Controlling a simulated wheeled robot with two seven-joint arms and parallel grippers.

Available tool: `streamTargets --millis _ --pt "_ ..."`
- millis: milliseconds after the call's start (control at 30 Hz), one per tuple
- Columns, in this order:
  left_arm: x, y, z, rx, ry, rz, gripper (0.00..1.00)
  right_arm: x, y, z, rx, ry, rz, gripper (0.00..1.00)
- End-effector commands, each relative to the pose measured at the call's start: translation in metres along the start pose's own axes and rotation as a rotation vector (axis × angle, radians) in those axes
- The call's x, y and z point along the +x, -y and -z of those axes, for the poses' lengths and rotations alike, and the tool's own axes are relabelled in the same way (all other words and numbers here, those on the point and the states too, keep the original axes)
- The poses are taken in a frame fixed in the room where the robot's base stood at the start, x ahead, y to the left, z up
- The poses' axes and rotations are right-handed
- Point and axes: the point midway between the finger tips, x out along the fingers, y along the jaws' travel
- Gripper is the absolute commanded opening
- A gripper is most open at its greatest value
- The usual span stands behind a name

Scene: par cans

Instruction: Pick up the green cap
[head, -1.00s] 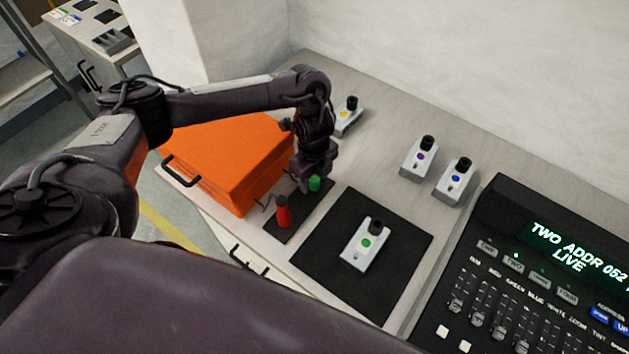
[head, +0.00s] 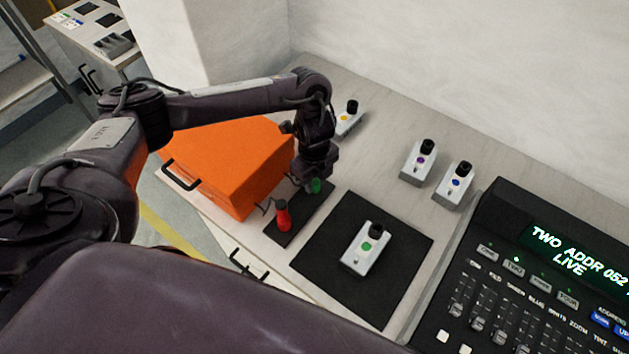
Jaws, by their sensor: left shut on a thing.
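The green cap (head: 315,186) is at the far end of a small dark mat (head: 297,219), partly hidden by my left gripper. My left gripper (head: 311,184) points down over it and is shut on the cap. I cannot tell whether the cap is clear of the mat. A red cap (head: 282,215) stands upright at the near end of the same mat. My right gripper is not in view.
An orange case (head: 225,165) stands left of the mat. A larger black mat (head: 388,285) to the right bears a grey unit with a green dot (head: 363,255). Similar units stand behind (head: 420,160). A control console (head: 520,270) fills the right.

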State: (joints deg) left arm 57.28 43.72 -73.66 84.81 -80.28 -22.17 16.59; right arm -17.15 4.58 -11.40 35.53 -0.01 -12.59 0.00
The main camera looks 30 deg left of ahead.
Motion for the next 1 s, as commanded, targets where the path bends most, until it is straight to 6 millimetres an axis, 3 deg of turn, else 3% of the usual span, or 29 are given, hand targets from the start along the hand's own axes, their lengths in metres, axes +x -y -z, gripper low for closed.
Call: streamTargets --millis 167,400,600,800,1000 --pt "-0.024 0.001 -0.001 0.001 0.001 0.004 0.03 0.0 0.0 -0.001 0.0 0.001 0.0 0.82" --pt "-0.095 0.002 -0.002 0.002 0.006 0.008 0.03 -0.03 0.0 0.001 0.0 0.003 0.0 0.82" --pt "-0.141 0.001 -0.001 0.002 0.004 0.006 0.03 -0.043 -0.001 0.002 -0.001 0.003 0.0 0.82" --pt "-0.174 0.001 -0.001 0.001 0.003 0.004 0.03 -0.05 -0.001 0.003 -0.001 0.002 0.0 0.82" --pt "-0.191 0.0 0.0 0.0 0.002 0.002 0.03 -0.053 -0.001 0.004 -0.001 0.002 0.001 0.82"
